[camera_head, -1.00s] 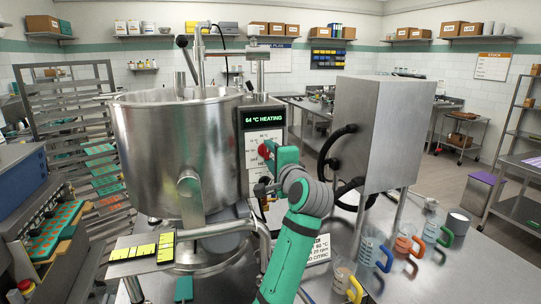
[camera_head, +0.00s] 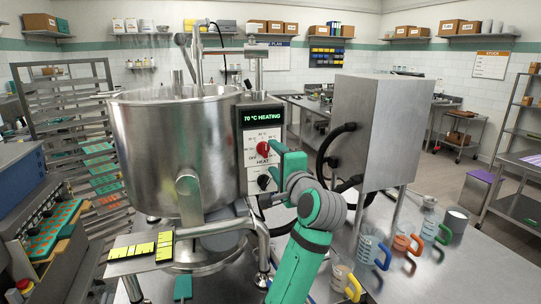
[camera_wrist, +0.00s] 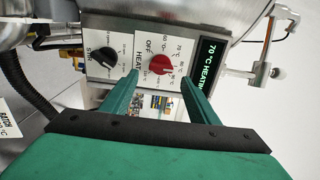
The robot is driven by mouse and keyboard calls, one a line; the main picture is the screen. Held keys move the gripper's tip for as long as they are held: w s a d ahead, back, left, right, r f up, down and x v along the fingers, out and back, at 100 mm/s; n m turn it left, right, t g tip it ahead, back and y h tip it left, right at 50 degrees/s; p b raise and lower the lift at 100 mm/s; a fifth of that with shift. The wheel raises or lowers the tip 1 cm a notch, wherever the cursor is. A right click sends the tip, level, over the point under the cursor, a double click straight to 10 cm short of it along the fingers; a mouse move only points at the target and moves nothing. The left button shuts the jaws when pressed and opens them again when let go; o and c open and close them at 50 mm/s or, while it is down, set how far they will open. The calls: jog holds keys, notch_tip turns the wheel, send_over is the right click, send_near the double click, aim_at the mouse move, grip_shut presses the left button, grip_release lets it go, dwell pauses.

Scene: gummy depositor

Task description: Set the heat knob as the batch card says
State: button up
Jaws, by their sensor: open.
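The red heat knob (camera_head: 263,148) is on the white panel of the kettle's control box, below a display (camera_head: 261,115) reading 70 °C HEATING. In the wrist view the knob (camera_wrist: 161,66) shows beside the words HEAT and OFF; I cannot tell its exact setting. My gripper (camera_wrist: 159,80) is open, its green fingers on either side of the knob in the picture and apparently short of it. In the head view my gripper (camera_head: 284,166) is just right of the knob. The batch card (camera_wrist: 8,118) shows only in part at the wrist view's left edge.
A black knob (camera_head: 264,182), labelled STIR in the wrist view, is below the red one. The steel kettle (camera_head: 165,140) stands left, a steel cabinet (camera_head: 375,130) with black hoses right. Several coloured-handled jugs (camera_head: 370,248) stand on the bench at front right.

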jog(key=v, duration=0.5)
jog(key=shift+s+d, duration=0.2)
jog(key=shift+s, duration=0.15)
notch_tip(320, 180, down, 24)
jog(key=s+d+n+h, duration=0.2)
jog(key=s+h, duration=0.1)
jog(key=h, duration=0.1)
jog(key=s+f+n+g+h, duration=0.1)
jog(key=s+f+n, duration=0.1)
jog(key=s+f, duration=0.5)
jog(key=s+f+n+h, duration=0.1)
jog(key=s+f, duration=0.4)
jog(key=f, duration=0.5)
jog(key=s+a+f+n, duration=0.1)
jog(key=s+f+n, duration=0.25)
jog(key=s, duration=0.65)
jog(key=s+a+f+n, duration=0.15)
jog(key=s+f, duration=0.35)
jog(key=s, duration=0.6)
jog(key=s+a+r+n, duration=0.1)
jog(key=s+n, duration=0.1)
jog(key=s, duration=0.6)
jog(key=s+a+r+n, duration=0.2)
jog(key=s, duration=0.7)
jog(key=shift+a+g, duration=0.25)
jog(key=shift+g, duration=0.15)
